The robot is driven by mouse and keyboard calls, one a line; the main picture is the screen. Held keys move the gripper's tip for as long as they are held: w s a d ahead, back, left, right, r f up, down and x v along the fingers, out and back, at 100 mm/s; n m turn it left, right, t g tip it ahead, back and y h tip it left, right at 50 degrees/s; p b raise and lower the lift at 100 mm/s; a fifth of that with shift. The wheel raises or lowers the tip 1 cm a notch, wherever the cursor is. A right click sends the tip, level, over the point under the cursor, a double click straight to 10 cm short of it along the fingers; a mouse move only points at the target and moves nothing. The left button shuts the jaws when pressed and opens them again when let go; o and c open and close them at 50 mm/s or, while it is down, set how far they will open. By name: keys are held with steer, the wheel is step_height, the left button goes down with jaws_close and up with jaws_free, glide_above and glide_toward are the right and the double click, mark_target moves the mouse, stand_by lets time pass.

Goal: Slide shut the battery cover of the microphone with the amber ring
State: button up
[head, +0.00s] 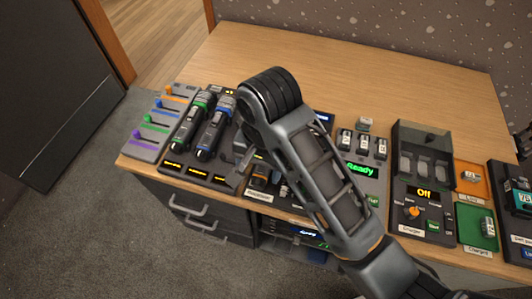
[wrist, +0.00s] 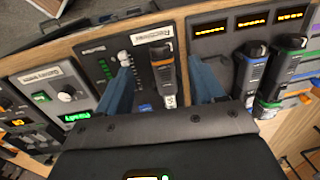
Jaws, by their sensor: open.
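A dark body with an orange-brown band (wrist: 163,62), which looks like the amber-ringed microphone, lies on the black receiver panel (wrist: 142,57). In the wrist view it shows between the two blue-grey fingers of my open gripper (wrist: 161,66); whether they touch it I cannot tell. In the head view my arm hides most of it, and a dark part with orange (head: 259,181) shows beside the forearm. The position of its battery cover is not clear. My gripper also shows partly in the head view (head: 242,156).
Colored faders (head: 152,128) are at far left. A "Ready" unit (head: 361,170) and an "Off" unit (head: 424,193) stand right. The rear desk (head: 350,85) is bare.

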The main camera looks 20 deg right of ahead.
mark_target(257, 183)
steer(key=shift+w+a+f+b, duration=0.15)
steer(key=shift+f+b, duration=0.75)
steer(key=shift+f, duration=1.05)
steer(key=shift+a+f+b, duration=0.1)
steer(key=shift+f+b, duration=0.75)
steer(key=shift+f, duration=1.05)
steer(key=shift+c, duration=0.4)
steer(key=c, duration=1)
steer(key=shift+w+d+p, duration=0.3)
steer(key=shift+w+d, duration=0.25)
steer(key=shift+w, duration=0.25)
steer(key=shift+w+d+p, duration=0.25)
steer(key=shift+w+d, duration=0.3)
steer(key=shift+w, duration=0.3)
steer(key=shift+w+d+p, duration=0.3)
steer(key=shift+w+d, duration=0.25)
steer(key=shift+w, duration=0.25)
steer(key=shift+c, duration=0.2)
steer(key=o, duration=1.1)
steer(key=shift+r, duration=0.1)
steer(key=r, duration=0.5)
steer(key=r+p, duration=0.1)
steer(key=r, duration=0.1)
steer(key=shift+s+d+r, duration=0.2)
steer(key=shift+d+r, duration=0.05)
steer(key=shift+r, duration=0.05)
